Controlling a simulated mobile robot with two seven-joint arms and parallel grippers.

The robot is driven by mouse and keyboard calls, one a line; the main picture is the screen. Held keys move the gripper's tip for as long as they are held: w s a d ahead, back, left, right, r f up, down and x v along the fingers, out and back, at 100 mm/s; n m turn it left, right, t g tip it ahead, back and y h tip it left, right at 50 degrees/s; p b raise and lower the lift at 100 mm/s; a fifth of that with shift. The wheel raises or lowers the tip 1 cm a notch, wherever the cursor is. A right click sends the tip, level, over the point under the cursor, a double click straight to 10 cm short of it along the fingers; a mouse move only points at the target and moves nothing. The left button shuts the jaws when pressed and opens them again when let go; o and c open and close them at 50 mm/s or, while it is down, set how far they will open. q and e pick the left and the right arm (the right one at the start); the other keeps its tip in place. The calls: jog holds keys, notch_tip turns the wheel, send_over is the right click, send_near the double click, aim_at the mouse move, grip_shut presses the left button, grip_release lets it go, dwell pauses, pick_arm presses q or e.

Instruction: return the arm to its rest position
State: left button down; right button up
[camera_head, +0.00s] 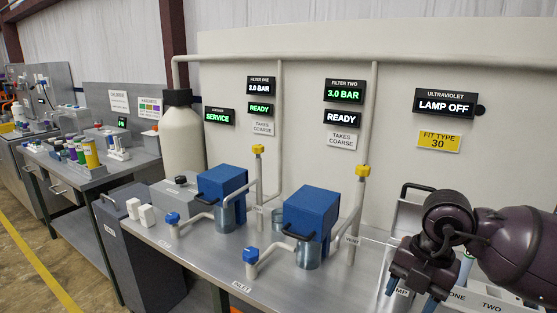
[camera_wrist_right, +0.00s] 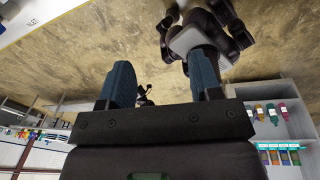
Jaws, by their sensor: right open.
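My right arm (camera_head: 515,250) comes in from the right edge of the head view. Its gripper (camera_head: 410,295) hangs at the lower right, in front of the bench's right part. In the right wrist view the same gripper (camera_wrist_right: 162,85) shows two blue fingers spread apart with nothing between them. Beyond the fingers are the floor and dark parts of my own body. My left gripper shows in neither view.
The metal bench (camera_head: 200,258) carries two blue-topped filter units (camera_head: 222,182) (camera_head: 311,209) with yellow-capped pipes. A lettered tray (camera_head: 480,295) lies under the right arm. Shelves with coloured bottles (camera_wrist_right: 275,115) stand right in the wrist view. Bare floor (camera_wrist_right: 75,70) is open.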

jog(key=s+a+f+y, duration=0.1)
jog(key=s+a+y, duration=0.2)
jog(key=a+y, duration=0.45)
jog(key=s+a+f+y, duration=0.1)
jog(key=s+a+y, duration=0.2)
jog(key=a+y, duration=0.45)
jog(key=w+d+f+m+t+h, duration=0.2)
jog(key=d+f+m+t+h, duration=0.95)
jog(key=m+t, duration=0.8)
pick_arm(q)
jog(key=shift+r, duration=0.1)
pick_arm(e)
jog(key=s+d+f+m+g+h, duration=0.2)
jog(key=s+d+f+m+g, duration=0.1)
jog(key=s+f, duration=0.3)
jog(key=s+d+f+m+g+h, duration=0.3)
jog(key=s+d+f+m+g, duration=0.1)
jog(key=f, duration=0.6)
jog(key=shift+s+d+g, duration=0.45)
jog(key=shift+s+d, duration=0.05)
jog(key=shift+s, duration=0.4)
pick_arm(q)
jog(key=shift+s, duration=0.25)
pick_arm(e)
jog(key=shift+r+m, duration=0.1)
jog(key=shift+m, duration=0.15)
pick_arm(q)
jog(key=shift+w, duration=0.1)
